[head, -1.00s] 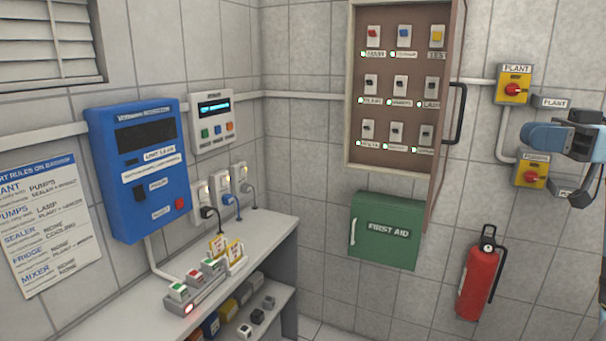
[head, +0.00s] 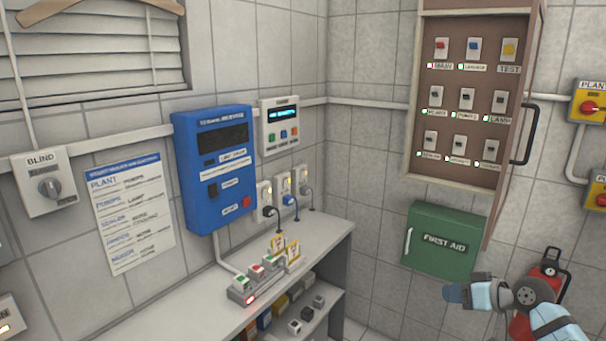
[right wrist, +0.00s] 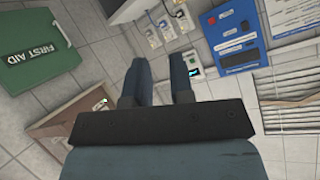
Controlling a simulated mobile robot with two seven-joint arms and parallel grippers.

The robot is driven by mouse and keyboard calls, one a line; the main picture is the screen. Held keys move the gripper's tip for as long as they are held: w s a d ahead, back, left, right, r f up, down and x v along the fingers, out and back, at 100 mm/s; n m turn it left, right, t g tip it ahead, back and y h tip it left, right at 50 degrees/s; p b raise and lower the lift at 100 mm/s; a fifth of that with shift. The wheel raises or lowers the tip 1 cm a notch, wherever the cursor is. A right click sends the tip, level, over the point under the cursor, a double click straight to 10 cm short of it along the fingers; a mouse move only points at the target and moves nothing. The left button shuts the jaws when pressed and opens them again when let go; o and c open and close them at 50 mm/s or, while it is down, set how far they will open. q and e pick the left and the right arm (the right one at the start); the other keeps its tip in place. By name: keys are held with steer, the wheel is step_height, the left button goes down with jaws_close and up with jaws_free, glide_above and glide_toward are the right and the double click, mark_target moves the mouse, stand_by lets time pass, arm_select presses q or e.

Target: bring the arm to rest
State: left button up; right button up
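My right arm comes in from the lower right of the head view. Its blue gripper (head: 452,292) hangs in the air below the green first aid box and in front of the red fire extinguisher, which it partly hides. In the right wrist view the two fingers of the right gripper (right wrist: 160,68) stand apart with nothing between them, so it is open and empty. My left gripper is in no view.
A green first aid box (head: 440,240) and a brown-framed switch cabinet (head: 413,110) hang on the back wall. A red fire extinguisher (head: 550,283) is at right. A blue unit (head: 213,180) hangs above the white bench (head: 325,238). A blind switch (head: 45,185) is at left.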

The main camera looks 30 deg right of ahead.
steer(key=s+a+f+n+g+h+p, duration=0.1)
steer(key=s+a+f+g+p, duration=0.15)
steer(key=a+f, duration=1.55)
steer(key=s+a+f+n+y, duration=0.1)
steer(key=s+a+n, duration=0.1)
steer(key=a, duration=0.9)
steer(key=s+a+f+n+t+p, duration=0.1)
steer(key=s+a, duration=0.4)
steer(key=a, duration=0.6)
steer(key=shift+s+a+f+n+y, duration=0.2)
steer(key=shift+s+f+n+y, duration=0.1)
steer(key=shift+f+n+y, duration=0.15)
steer(key=shift+d+t, duration=0.1)
steer(key=shift+t, duration=0.15)
